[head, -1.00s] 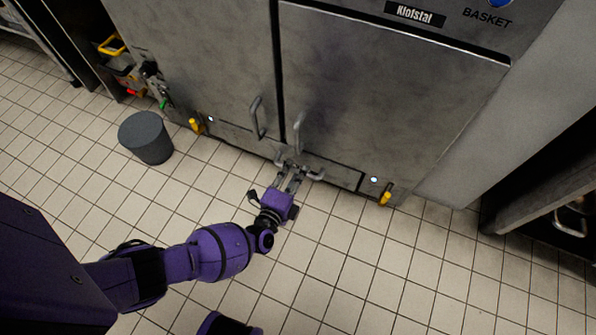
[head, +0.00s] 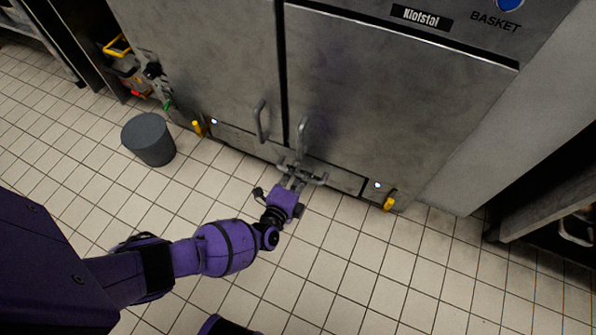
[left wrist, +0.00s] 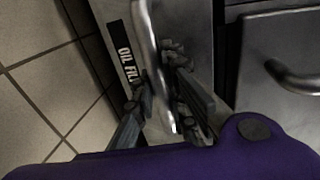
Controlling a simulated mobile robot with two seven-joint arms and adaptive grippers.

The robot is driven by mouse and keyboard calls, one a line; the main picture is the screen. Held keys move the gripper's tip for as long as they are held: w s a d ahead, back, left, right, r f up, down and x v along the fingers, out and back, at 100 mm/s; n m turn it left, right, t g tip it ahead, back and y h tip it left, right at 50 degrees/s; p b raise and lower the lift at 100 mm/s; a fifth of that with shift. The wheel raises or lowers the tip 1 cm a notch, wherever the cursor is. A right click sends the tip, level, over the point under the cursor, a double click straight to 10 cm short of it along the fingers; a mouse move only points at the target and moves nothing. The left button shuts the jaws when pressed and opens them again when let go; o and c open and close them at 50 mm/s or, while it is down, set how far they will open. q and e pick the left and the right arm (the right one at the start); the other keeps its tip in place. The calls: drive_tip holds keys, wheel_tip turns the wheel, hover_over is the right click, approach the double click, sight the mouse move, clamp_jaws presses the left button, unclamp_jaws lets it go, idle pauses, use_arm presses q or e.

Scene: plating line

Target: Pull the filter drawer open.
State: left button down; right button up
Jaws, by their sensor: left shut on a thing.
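The filter drawer (head: 340,180) is a low metal front at the foot of the steel cabinet. In the left wrist view its front (left wrist: 185,20) carries a black label, partly hidden, reading "OIL FIL". Its bar handle (head: 318,181) also shows in the left wrist view (left wrist: 146,35). My left gripper (head: 293,178) is shut on this handle, with one finger on each side of it in the left wrist view (left wrist: 160,105). I see no clear gap between the drawer front and the cabinet. My right gripper is out of view.
Two upright door handles (head: 261,120) (head: 302,136) are just above the drawer. A grey bin (head: 149,140) stands on the floor at left. Yellow valve levers (head: 389,204) stick out low on the cabinet. The tiled floor (head: 400,270) before the drawer is clear.

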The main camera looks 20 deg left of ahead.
use_arm(q)
drive_tip(key=f+p+v, duration=0.2)
drive_tip(key=p+v, duration=0.2)
drive_tip(key=v, duration=0.7)
drive_tip(key=s+d+f+p+v, duration=0.1)
drive_tip(key=f+p+v, duration=0.2)
drive_tip(key=v, duration=0.9)
drive_tip(key=shift+s+a+r+p, duration=0.25)
drive_tip(key=shift+a+p, duration=0.15)
drive_tip(key=shift+p, duration=0.2)
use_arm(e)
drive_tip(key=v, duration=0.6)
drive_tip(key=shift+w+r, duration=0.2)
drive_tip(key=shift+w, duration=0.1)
use_arm(q)
drive_tip(key=c, duration=1.9)
unclamp_jaws()
drive_tip(key=shift+o, duration=0.8)
drive_tip(key=shift+f, duration=0.1)
drive_tip(key=v, duration=1.2)
drive_tip(key=shift+s, duration=0.3)
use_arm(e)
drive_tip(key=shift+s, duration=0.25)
